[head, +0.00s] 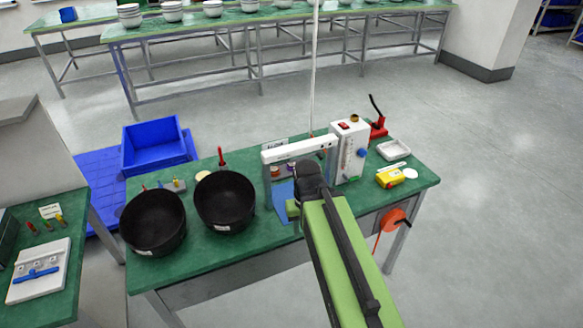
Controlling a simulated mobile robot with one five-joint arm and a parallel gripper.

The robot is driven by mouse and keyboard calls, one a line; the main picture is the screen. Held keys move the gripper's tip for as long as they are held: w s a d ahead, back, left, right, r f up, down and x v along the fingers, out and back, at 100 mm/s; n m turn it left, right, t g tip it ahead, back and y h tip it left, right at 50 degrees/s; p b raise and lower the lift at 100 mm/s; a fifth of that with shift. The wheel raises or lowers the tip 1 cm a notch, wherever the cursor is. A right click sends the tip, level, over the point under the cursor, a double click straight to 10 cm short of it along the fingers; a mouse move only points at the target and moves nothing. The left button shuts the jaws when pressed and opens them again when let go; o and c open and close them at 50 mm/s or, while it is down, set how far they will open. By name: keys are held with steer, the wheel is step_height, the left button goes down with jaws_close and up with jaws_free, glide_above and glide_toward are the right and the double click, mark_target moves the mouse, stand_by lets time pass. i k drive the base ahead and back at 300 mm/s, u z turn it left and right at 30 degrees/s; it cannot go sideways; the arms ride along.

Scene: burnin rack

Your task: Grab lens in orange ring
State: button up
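My arm reaches in from the bottom right, and its black end (310,178) is over the green workbench (240,254), in front of a white frame. My gripper's fingers cannot be made out, so I cannot tell whether they are open or shut. A small round item with an orange-brown edge (275,171) shows under the left of the white frame, just left of my arm's end. It may be the lens in the orange ring, but it is too small to be sure. My arm hides part of the area under the frame.
Two black bowls (224,201) (153,222) stand left of my arm. The white frame (284,152) and a white box with a red switch (349,149) stand close around its end. A yellow device (389,178) and a white tray (394,149) lie to the right. An orange reel (392,219) hangs at the bench edge.

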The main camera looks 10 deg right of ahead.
mark_target(275, 170)
steer(key=z, duration=0.45)
steer(key=k, duration=0.7)
steer(key=u, duration=1.9)
steer(key=i, duration=1.65)
steer(key=u, duration=0.05)
